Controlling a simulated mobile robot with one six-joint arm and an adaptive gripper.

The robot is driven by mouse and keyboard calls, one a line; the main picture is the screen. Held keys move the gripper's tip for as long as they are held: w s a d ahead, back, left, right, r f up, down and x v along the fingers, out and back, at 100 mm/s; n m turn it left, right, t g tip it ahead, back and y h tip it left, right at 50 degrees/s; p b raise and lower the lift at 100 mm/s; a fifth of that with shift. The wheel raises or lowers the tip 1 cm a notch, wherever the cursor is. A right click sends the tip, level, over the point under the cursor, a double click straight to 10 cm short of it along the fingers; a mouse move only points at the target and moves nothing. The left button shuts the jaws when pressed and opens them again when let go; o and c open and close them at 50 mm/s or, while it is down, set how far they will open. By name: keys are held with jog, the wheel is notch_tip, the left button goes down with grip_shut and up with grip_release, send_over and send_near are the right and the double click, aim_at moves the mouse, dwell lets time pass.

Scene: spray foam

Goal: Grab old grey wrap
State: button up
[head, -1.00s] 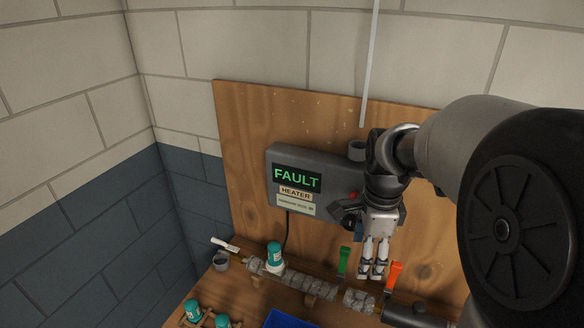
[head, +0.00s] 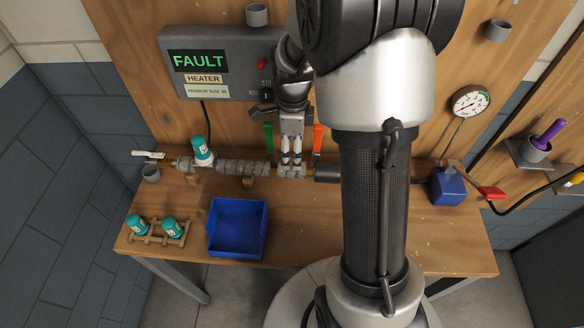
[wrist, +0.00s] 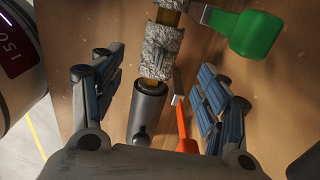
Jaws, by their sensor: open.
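The old grey wrap is a rough, lumpy sleeve around the pipe. A longer stretch (head: 235,167) lies left of the green handle, and a short piece (head: 284,172) sits below my gripper (head: 291,164), partly hidden by the fingers. In the wrist view the short grey wrap (wrist: 160,52) is seen close up, with bare brownish pipe at both ends. My gripper (wrist: 155,92) is open and empty, its blue-padded fingers spread to either side of the pipe line. I cannot tell whether the fingertips touch the wrap.
A green handle (head: 268,135) and an orange handle (head: 318,138) stand beside the short wrap. A dark cylinder (wrist: 147,112) continues the pipe. A teal-capped bottle (head: 202,150) stands by the longer wrap. A blue bin (head: 237,228) and two teal bottles are on the bench (head: 310,225).

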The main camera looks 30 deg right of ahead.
aim_at(292, 160)
notch_tip(292, 160, down, 5)
jog(key=shift+f+b, duration=0.2)
jog(key=shift+b, duration=0.8)
jog(key=shift+r, duration=0.1)
jog(key=shift+c, duration=0.5)
jog(key=c, duration=0.9)
jog(key=shift+o, duration=0.2)
